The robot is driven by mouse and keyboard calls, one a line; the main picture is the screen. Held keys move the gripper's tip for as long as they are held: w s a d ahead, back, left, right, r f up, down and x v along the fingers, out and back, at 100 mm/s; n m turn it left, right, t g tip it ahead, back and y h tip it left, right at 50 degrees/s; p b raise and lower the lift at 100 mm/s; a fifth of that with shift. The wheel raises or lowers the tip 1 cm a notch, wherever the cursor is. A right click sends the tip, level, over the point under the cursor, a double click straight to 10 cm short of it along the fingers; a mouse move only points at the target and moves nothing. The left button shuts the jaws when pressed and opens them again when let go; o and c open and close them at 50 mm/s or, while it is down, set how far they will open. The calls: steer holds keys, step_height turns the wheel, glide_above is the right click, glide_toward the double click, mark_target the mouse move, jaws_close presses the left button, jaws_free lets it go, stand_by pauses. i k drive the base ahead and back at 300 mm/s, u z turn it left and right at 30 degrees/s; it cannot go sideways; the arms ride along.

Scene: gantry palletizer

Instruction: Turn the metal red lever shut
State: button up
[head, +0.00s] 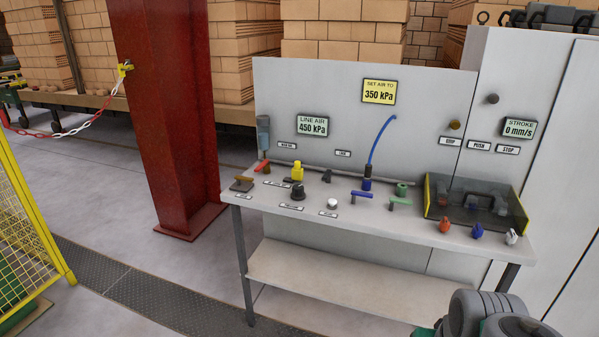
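A small red lever (261,166) sits at the left end of the bench top (340,213), beside a brown fitting, near the pipe along the back panel. It slants in the picture; at this size I cannot tell whether the valve is open or shut. Part of my arm shows at the bottom right, in front of the bench and well apart from the lever. My gripper's fingers are not in view.
Near the lever stand a brown lever (243,181), a yellow fitting (297,171) and a black knob (297,191). Green handles (401,201) and a dark tray (470,205) lie right. A red column (165,110) stands left. Floor in front of the bench is clear.

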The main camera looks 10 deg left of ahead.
mark_target(265, 162)
steer(key=u, duration=0.15)
steer(key=i, duration=0.9)
steer(key=u, duration=0.75)
steer(key=i, duration=1)
steer(key=u, duration=1.55)
steer(key=i, duration=0.6)
steer(key=u, duration=0.6)
